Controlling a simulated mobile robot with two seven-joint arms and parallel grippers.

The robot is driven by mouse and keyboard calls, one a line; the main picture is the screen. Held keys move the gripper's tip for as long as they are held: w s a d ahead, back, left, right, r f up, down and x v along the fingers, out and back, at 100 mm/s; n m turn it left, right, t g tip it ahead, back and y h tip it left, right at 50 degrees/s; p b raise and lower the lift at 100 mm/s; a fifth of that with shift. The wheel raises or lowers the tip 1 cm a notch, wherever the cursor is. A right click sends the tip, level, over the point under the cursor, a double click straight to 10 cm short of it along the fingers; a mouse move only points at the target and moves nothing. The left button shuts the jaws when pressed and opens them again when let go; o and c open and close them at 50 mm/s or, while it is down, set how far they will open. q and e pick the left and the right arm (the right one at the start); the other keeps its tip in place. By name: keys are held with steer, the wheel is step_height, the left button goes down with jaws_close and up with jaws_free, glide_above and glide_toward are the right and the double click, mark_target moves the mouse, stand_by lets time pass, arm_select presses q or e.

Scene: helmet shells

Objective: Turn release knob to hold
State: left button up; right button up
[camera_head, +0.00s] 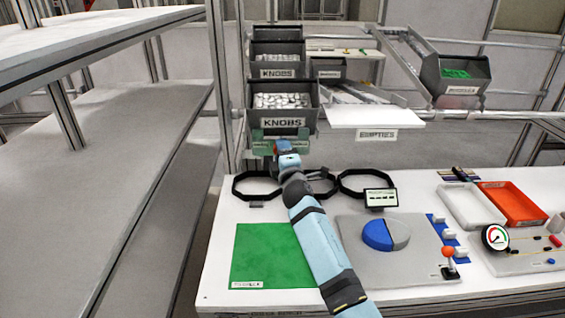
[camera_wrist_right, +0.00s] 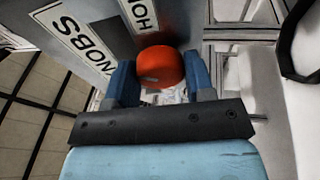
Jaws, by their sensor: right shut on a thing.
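The red release knob (camera_wrist_right: 161,66) sits between the blue fingers of my right gripper (camera_wrist_right: 154,82) in the right wrist view. The fingers are shut on its sides. A label (camera_wrist_right: 142,16) whose visible letters read "HO" is just behind the knob. In the head view my right gripper (camera_head: 280,147) reaches up to a green panel (camera_head: 262,136) below the lower KNOBS bin, and its hand hides most of the knob there. My left gripper is not in view.
KNOBS bins (camera_head: 283,103) of white pieces stand above the panel. Black rings (camera_head: 258,186) lie below it on the white table. A green mat (camera_head: 270,256), a grey board with a blue-and-grey disc (camera_head: 387,234), and white and orange trays (camera_head: 513,204) are nearer or farther right.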

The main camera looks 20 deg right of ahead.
arm_select(q)
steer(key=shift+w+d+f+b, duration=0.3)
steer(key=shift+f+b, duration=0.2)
steer(key=shift+b, duration=0.45)
arm_select(e)
steer(key=shift+m, duration=1.1)
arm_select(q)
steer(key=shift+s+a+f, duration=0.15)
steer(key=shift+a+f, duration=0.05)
arm_select(e)
steer(key=o, duration=0.9)
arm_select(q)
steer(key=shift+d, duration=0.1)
arm_select(e)
steer(key=shift+f, duration=0.1)
